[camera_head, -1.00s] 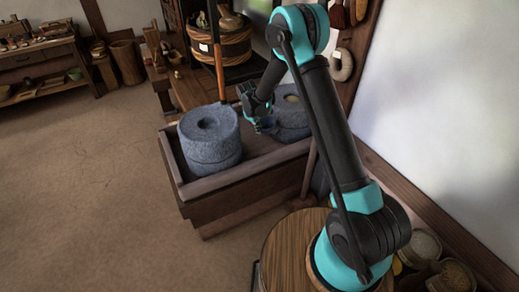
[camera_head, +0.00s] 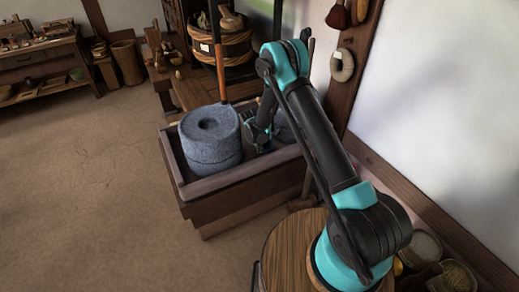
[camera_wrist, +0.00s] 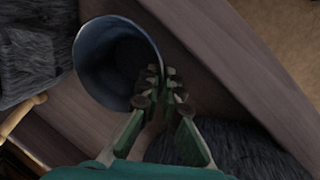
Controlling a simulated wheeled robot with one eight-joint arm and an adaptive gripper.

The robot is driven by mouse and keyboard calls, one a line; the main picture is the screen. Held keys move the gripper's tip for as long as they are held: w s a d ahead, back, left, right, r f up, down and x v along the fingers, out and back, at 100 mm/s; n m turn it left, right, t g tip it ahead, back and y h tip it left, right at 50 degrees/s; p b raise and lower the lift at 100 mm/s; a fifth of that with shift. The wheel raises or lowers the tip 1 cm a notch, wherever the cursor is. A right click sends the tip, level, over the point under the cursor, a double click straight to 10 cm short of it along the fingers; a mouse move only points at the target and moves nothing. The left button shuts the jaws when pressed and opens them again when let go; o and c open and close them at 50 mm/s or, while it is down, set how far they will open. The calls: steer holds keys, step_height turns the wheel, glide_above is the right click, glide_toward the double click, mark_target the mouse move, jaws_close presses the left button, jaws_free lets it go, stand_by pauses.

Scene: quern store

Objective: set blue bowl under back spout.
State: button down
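The blue bowl (camera_wrist: 105,66) shows in the wrist view, its dark hollow facing the camera. My gripper (camera_wrist: 162,82) is at its right rim, one finger over the inside and one outside, with a narrow gap; it appears shut on the rim. In the head view my gripper (camera_head: 256,138) is low inside the wooden trough (camera_head: 232,180), between two stone querns. The front quern (camera_head: 208,145) is grey-blue with a round hole on top. The back quern (camera_head: 284,130) is mostly hidden by my arm. I cannot make out the bowl or the back spout in the head view.
Rough stone lies close to the bowl at left (camera_wrist: 30,50) and at lower right (camera_wrist: 235,148) in the wrist view. A wooden tub (camera_head: 222,46) stands behind the trough, with an upright stick before it. The wall is at right; the floor at left is clear.

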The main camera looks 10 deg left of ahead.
steer(key=c, duration=2.2)
jaws_free()
steer(key=shift+f, duration=0.1)
steer(key=o, duration=0.5)
